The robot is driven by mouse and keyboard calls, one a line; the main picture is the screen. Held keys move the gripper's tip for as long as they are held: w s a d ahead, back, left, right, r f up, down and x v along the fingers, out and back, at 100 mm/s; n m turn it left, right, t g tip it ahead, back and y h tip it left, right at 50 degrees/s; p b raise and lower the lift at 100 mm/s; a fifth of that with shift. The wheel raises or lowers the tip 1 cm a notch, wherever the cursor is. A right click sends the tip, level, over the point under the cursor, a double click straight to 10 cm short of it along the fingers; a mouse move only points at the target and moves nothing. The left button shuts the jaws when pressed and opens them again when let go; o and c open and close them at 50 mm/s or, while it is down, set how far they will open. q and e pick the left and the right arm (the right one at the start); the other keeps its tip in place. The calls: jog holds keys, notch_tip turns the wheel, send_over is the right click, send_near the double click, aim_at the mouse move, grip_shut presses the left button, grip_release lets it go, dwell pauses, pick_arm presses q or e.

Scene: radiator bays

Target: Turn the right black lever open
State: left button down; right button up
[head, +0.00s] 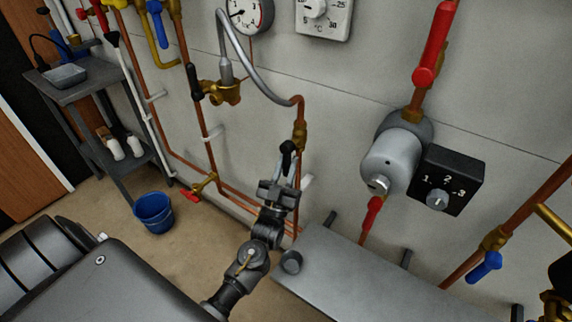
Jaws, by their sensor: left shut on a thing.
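The right black lever (288,148) is on the copper pipe below the brass fitting (300,133) where the grey hose ends. It points roughly up along the pipe. My left gripper (284,172) is at this lever, its fingers shut on it from below; the lever's top sticks out above the fingers. The lever's lower part and its valve body are mostly hidden by the gripper. Another black lever (194,82) stands along the pipe further left, with no gripper near it. My right gripper is not in view.
A grey pump (392,158) with a black dial box (450,180) is on the wall to the right. A grey bench top (355,278) lies right of my arm. A blue bucket (154,212) stands on the floor, near a low red-handled valve (190,196). A grey shelf (95,92) is at left.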

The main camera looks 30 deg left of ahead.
pick_arm(q)
jog(key=c, duration=1.6)
grip_release()
jog(key=o, duration=0.3)
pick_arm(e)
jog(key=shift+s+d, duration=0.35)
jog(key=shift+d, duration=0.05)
pick_arm(q)
jog(key=shift+o, duration=0.2)
jog(key=shift+s+f, duration=0.2)
jog(key=shift+f, duration=0.1)
jog(key=b+v, duration=0.1)
jog(key=v, duration=0.1)
jog(key=shift+s+d+f, duration=0.1)
jog(key=shift+s+f, duration=0.1)
jog(key=shift+f, duration=0.15)
jog(key=b, duration=0.2)
send_near(285, 172)
jog(key=shift+w+r, duration=0.25)
jog(key=shift+r, duration=0.2)
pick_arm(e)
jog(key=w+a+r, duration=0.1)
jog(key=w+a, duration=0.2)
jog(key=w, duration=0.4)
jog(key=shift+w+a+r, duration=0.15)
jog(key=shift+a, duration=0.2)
